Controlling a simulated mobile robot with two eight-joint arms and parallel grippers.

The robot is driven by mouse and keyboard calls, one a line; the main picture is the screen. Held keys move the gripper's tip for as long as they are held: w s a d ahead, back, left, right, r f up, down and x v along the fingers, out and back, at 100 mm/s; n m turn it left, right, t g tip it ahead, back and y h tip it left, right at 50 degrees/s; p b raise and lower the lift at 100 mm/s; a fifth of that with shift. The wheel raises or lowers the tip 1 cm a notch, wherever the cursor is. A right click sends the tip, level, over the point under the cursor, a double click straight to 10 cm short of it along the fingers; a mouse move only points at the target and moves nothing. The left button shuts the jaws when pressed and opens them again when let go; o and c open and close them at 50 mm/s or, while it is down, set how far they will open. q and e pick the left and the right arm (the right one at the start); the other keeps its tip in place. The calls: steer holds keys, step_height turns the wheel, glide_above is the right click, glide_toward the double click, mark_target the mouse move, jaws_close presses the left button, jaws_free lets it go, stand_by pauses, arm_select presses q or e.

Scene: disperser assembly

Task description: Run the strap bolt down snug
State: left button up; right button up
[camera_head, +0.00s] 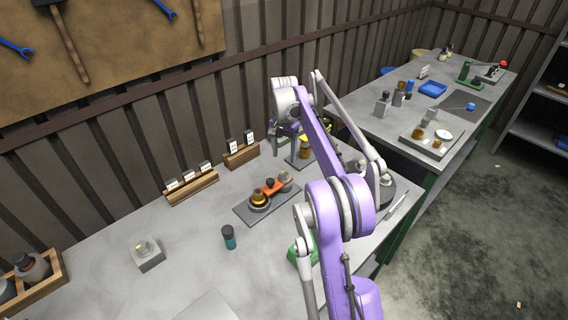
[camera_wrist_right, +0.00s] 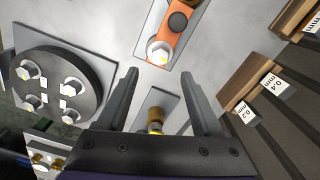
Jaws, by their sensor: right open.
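An orange strap (camera_head: 274,187) lies on a dark grey plate (camera_head: 243,208) on the near bench, with dark and brass round parts beside it. In the right wrist view the orange strap (camera_wrist_right: 174,38) carries a pale bolt head (camera_wrist_right: 158,53) with a yellowish centre and a dark round knob (camera_wrist_right: 178,21). How far the bolt is down cannot be told. My right gripper (camera_wrist_right: 160,74) is open and empty, its fingertips apart and the bolt beyond them in that view. In the head view it hangs behind the plate, partly hidden by my arm. My left gripper is not in view.
A black disc (camera_wrist_right: 60,84) with several bolts stands near the gripper. A brass piece (camera_wrist_right: 155,118) on a small plate shows between the fingers. Wooden racks (camera_head: 192,187) line the back wall. A teal-and-black bottle (camera_head: 229,238) stands in front, with bare bench around it.

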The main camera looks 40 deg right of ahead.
steer(key=shift+r, duration=1.35)
steer(key=shift+a, duration=0.1)
